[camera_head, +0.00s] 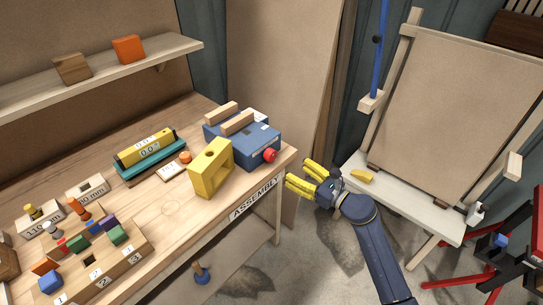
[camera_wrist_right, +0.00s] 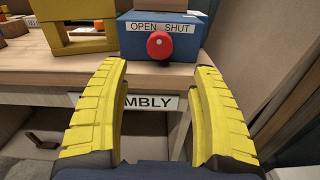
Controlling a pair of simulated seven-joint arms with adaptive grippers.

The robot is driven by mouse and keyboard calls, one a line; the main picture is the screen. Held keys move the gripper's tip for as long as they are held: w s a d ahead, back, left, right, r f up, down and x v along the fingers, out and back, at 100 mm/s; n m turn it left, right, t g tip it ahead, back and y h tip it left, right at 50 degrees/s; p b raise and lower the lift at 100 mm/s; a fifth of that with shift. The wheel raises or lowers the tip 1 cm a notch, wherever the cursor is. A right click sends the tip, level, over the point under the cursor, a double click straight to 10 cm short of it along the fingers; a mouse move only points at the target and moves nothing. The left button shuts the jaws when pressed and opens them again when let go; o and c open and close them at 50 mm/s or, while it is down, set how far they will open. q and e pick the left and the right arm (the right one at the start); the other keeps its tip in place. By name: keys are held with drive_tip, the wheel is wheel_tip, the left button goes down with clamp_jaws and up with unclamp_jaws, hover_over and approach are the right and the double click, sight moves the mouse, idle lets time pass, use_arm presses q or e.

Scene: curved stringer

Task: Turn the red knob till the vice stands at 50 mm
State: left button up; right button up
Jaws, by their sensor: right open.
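The vice is a blue box (camera_head: 242,139) with two pale wooden jaws on top, at the back right corner of the bench. Its red knob (camera_head: 270,155) is on the face toward my right gripper. In the right wrist view the knob (camera_wrist_right: 159,45) sits under a label reading OPEN and SHUT. My right gripper (camera_head: 297,178) has yellow fingers, open and empty, just off the bench edge and apart from the knob. In the wrist view the fingers spread to either side below the knob. The vice's scale reading is not legible. My left gripper is not in view.
A yellow block frame (camera_head: 211,167) stands left of the vice. A teal and yellow gauge stand (camera_head: 150,154) is farther left. Several coloured blocks fill the bench's near left. Floor between is clear.

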sight(274, 157)
drive_tip(key=x, duration=1.1)
drive_tip(key=shift+w+a, duration=0.25)
drive_tip(key=shift+a, duration=0.05)
drive_tip(key=shift+o, duration=0.2)
drive_tip(key=c, duration=1.3)
